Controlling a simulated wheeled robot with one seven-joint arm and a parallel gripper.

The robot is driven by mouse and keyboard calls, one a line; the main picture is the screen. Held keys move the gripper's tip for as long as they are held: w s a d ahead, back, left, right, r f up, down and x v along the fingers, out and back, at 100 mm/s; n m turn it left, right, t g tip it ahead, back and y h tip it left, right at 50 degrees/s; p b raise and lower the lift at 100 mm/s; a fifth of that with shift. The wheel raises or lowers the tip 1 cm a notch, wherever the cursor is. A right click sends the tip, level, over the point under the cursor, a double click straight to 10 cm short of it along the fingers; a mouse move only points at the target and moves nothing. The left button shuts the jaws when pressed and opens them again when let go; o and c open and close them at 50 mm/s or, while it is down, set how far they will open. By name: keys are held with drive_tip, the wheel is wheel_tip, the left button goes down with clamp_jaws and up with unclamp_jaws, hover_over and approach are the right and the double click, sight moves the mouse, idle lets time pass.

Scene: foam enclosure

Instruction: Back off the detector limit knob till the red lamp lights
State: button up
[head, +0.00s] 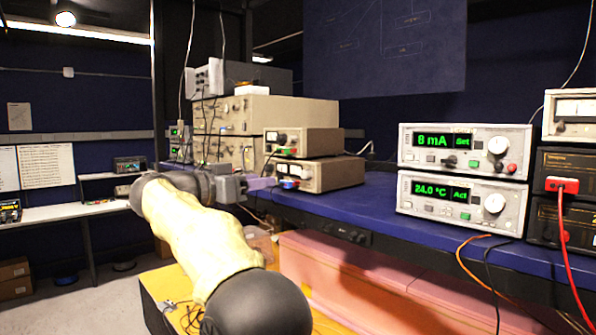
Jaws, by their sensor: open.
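Two stacked light-grey units stand on the blue bench at the right. The upper unit (466,148) shows "8 mA" and "Set" in green and has a white knob (498,145). The lower unit (462,201) shows "24.0 °C" and "Act" and has a similar white knob (494,203). I cannot read which knob is the detector limit one. I cannot make out a lit red lamp on either unit. My gripper (240,187) is open, left of these units and close to the front of the small beige boxes. Its fingers are small and partly hidden by my arm.
Small beige boxes (335,174) and larger beige instruments (270,115) stand behind my gripper. Dark units (570,165) with a red plug and cable (566,240) stand far right. Loose cables hang over the bench edge. Pink foam (350,280) lies below. The blue bench top (378,200) is clear mid-bench.

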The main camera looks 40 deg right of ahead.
sight(303, 174)
drive_tip(key=d+p, duration=0.1)
drive_tip(key=d, duration=0.2)
drive_tip(key=d+p, duration=0.2)
drive_tip(key=d, duration=0.2)
drive_tip(key=w+d+p, duration=0.1)
drive_tip(key=d+p, duration=0.1)
drive_tip(key=d, duration=0.2)
drive_tip(key=shift+d+r, duration=0.2)
drive_tip(key=shift+d, duration=0.05)
drive_tip(key=shift+d+f, duration=0.2)
drive_tip(key=shift+d, duration=0.3)
clamp_jaws()
